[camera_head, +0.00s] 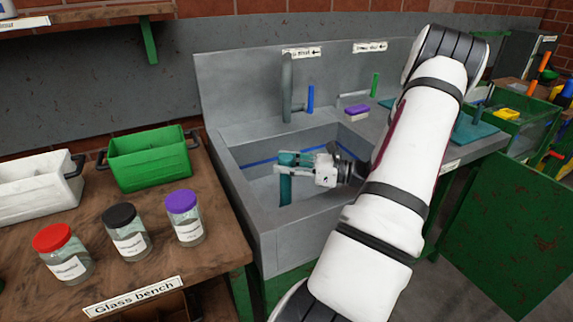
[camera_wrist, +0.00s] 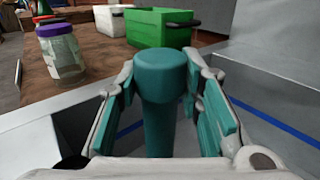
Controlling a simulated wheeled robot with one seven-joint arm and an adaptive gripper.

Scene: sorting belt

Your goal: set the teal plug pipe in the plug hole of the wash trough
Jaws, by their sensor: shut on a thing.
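The teal plug pipe (camera_head: 285,187) stands roughly upright inside the wash trough (camera_head: 258,228) in the head view. My gripper (camera_head: 290,163) reaches in from the right and is shut on the pipe near its top. In the wrist view the pipe (camera_wrist: 160,95) has a wide rounded cap and a narrower shaft between the two teal-padded fingers of my gripper (camera_wrist: 165,100). The lower end of the pipe and the plug hole are hidden, so I cannot tell whether the pipe is in the hole.
A grey tap (camera_head: 287,85) with a blue lever (camera_head: 310,98) rises behind the trough. A purple-topped block (camera_head: 357,111) lies on the ledge. The glass bench on the left holds jars (camera_head: 126,230) and a green crate (camera_head: 150,160). A blue line runs round the trough's inside.

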